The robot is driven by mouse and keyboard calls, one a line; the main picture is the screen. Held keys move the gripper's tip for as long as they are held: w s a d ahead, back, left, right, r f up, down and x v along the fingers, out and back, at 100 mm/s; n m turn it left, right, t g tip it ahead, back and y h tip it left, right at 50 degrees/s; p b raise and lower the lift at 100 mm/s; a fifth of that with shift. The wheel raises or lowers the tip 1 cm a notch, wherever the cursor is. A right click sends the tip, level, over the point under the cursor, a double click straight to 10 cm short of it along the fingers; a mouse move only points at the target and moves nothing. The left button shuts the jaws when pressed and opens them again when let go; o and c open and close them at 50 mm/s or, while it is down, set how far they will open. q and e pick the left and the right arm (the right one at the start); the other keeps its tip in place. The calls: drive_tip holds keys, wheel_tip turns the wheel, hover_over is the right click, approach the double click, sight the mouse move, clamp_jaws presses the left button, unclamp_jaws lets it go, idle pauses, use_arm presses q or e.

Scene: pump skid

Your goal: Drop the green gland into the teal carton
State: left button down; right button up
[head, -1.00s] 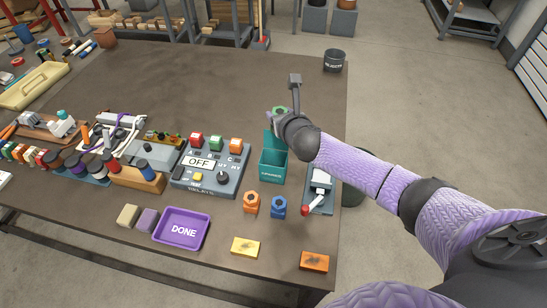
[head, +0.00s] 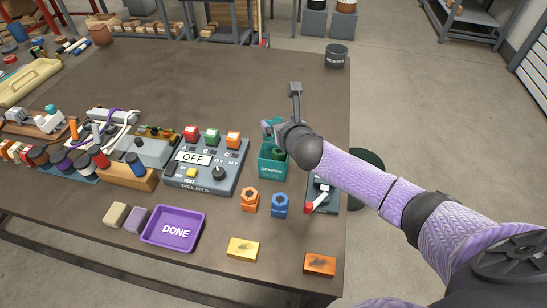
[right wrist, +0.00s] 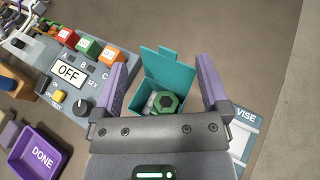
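The teal carton (head: 271,169), labelled SPARES, stands open on the bench right of the relay box; it also shows in the right wrist view (right wrist: 178,68). The green gland (head: 278,153) is inside the carton's opening, and its hexagonal top with a dark hole shows in the right wrist view (right wrist: 166,103). My right gripper (head: 270,128) is over the carton. In the right wrist view its purple fingers (right wrist: 160,70) are wide apart, with clear gaps to the gland. Some grey pieces lie beside the gland in the carton. My left gripper is not in view.
The relay box (head: 205,168) is left of the carton and a vise (head: 322,192) is right of it. Orange (head: 250,198) and blue (head: 280,203) glands stand in front. A purple DONE tray (head: 172,228) is at front left.

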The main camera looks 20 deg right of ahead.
drive_tip(key=shift+s+r, duration=0.15)
drive_tip(key=shift+s, duration=0.15)
drive_tip(key=p+v, duration=0.3)
drive_tip(key=v, duration=0.6)
drive_tip(key=shift+p, duration=0.35)
drive_tip(key=shift+s, duration=0.1)
